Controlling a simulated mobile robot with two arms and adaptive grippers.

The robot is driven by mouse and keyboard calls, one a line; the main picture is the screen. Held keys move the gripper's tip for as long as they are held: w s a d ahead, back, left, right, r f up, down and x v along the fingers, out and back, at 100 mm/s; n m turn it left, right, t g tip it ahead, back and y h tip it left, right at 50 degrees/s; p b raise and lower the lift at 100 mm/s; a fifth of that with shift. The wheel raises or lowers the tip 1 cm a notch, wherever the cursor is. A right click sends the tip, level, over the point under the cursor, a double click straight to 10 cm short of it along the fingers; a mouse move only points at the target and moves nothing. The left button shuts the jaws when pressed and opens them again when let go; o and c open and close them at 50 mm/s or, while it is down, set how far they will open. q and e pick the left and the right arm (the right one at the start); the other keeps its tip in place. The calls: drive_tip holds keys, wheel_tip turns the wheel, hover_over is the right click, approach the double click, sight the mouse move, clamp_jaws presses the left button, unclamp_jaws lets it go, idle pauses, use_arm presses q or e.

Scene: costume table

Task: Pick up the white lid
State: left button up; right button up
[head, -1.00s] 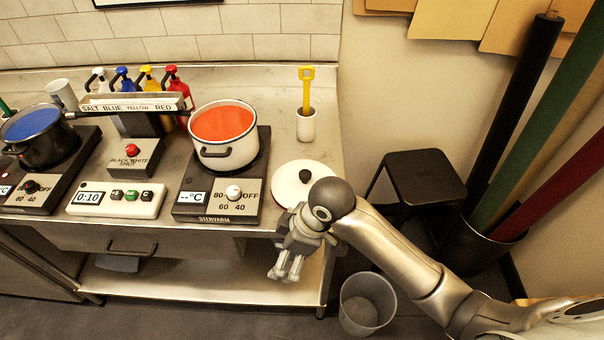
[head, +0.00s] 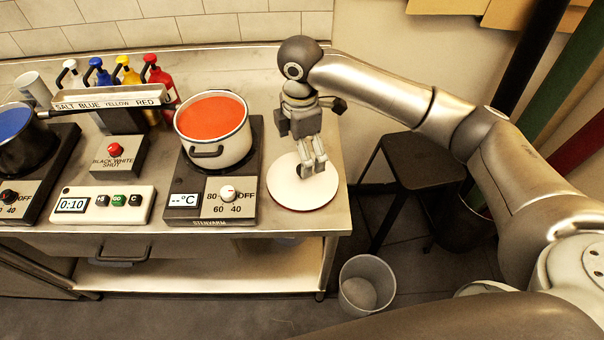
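The white lid (head: 288,195) lies flat on the steel counter's right end, right of the pot with red liquid. Its dark knob (head: 299,171) shows partly beside the fingers. My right gripper (head: 313,170) points down over the lid's back part, with fingertips close to the knob. I cannot tell whether the fingers touch the knob or how far apart they are. My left gripper is not in view.
The white pot (head: 213,130) stands on a hot plate (head: 182,213) left of the lid. A timer box (head: 103,204) and colored bottles (head: 160,80) are further left. A black stool (head: 424,160) and a bin (head: 366,285) stand off the counter's right edge.

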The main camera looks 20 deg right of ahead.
wheel_tip(320, 180, down, 2)
drive_tip(key=shift+f, duration=0.1)
drive_tip(key=f, duration=0.1)
drive_tip(key=f+p, duration=0.1)
drive_tip(key=f, duration=0.1)
drive_tip(key=f+p, duration=0.1)
drive_tip(key=shift+d+f, duration=0.3)
drive_tip(key=shift+f, duration=0.1)
drive_tip(key=shift+w+f, duration=0.1)
drive_tip(key=shift+f, duration=0.3)
drive_tip(key=c, duration=2.2)
clamp_jaws()
drive_tip(key=shift+r, duration=0.1)
